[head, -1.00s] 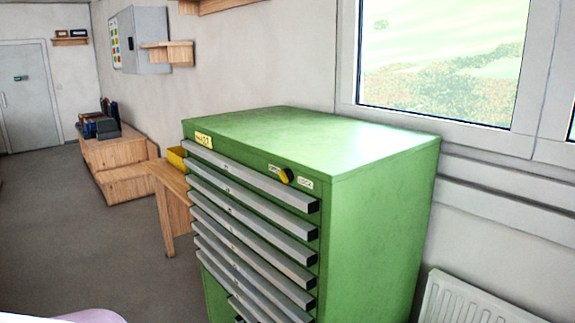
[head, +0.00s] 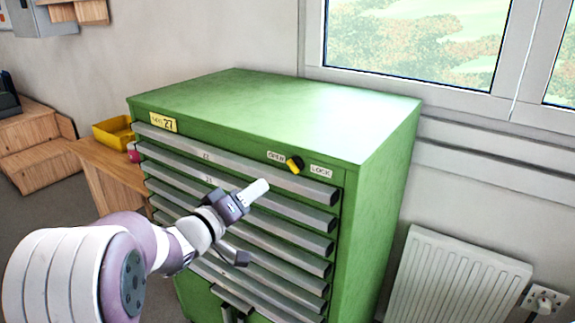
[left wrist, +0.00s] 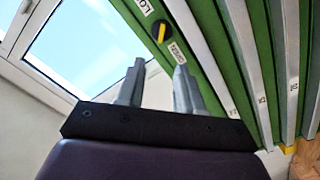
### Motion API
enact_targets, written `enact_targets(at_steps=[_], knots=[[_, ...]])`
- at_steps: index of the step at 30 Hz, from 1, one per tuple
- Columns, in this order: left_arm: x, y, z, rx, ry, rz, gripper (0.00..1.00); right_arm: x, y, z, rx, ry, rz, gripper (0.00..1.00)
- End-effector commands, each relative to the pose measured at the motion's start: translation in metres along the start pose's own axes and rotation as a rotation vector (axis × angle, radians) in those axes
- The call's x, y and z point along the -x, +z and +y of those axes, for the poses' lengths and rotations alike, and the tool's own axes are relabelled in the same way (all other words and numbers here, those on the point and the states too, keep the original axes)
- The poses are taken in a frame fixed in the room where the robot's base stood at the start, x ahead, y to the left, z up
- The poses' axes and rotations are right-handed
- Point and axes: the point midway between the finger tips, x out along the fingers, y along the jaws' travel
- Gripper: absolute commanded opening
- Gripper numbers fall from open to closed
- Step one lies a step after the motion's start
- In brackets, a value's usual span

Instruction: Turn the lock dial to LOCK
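The lock dial (head: 295,165) is a black knob with a yellow bar, at the top right of the green cabinet's (head: 395,150) front. An OPEN label (head: 276,156) sits to its left and a LOCK label (head: 321,171) to its right. My left gripper (head: 257,189) is in front of the upper drawers, below and left of the dial, apart from it. In the left wrist view its two fingers (left wrist: 157,78) are spread with nothing between them, and the dial (left wrist: 160,31) shows beyond the tips. The bar's exact setting is hard to read. My right gripper is not in view.
Grey drawer handles (head: 310,185) run across the cabinet front below the dial. A yellow bin (head: 113,131) stands on a wooden bench (head: 95,160) at left. A white radiator (head: 455,280) is on the wall at right, under the window (head: 410,45).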

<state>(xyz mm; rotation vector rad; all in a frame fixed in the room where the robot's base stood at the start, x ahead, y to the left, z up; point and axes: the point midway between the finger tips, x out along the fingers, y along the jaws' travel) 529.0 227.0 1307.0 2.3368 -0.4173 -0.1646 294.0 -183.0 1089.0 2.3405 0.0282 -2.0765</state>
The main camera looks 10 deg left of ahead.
Motion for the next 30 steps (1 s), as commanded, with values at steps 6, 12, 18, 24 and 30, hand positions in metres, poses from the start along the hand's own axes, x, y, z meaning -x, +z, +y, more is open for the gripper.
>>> enact_targets(at_steps=[6, 12, 18, 24, 30], knots=[[-0.041, -0.002, 0.003, 0.014, 0.0, -0.004, 0.36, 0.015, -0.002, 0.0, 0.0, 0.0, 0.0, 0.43], [-0.093, -0.002, 0.002, 0.012, -0.002, -0.002, 0.36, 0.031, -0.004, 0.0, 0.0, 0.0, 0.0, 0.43], [-0.119, -0.001, 0.0, 0.011, -0.003, 0.0, 0.36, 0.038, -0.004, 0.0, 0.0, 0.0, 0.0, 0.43], [-0.125, 0.0, -0.001, 0.011, -0.004, 0.001, 0.36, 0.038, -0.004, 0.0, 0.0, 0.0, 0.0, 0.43], [-0.125, 0.0, -0.001, 0.011, -0.004, 0.001, 0.2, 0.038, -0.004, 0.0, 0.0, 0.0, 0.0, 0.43]])
